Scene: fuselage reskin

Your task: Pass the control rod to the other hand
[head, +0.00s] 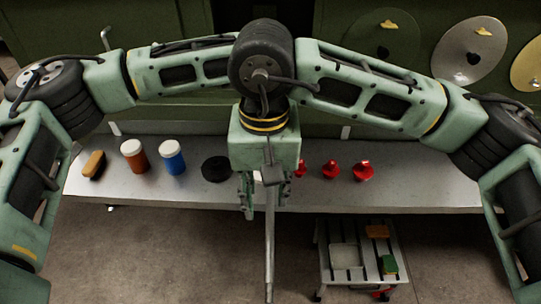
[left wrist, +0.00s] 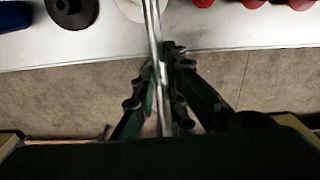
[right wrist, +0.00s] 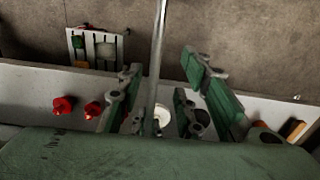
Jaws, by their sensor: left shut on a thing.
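The control rod (head: 269,240) is a long, thin grey metal rod hanging upright at the centre of the head view, with a darker block near its upper part. My left gripper (left wrist: 168,88) is shut on the rod in the left wrist view. In the head view it is hidden or merges with the other arm's gripper. My right gripper (head: 264,196) has its fingers apart, one on each side of the rod. In the right wrist view the right gripper (right wrist: 168,85) is open and the rod (right wrist: 156,50) passes between its fingers, nearer the left one. Contact there cannot be told.
A grey bench (head: 400,190) runs behind the rod. It carries a brush (head: 94,164), an orange jar (head: 134,157), a blue jar (head: 172,157), a black disc (head: 216,169) and red pieces (head: 363,171). A low cart (head: 350,285) stands at lower right. Open floor lies lower left.

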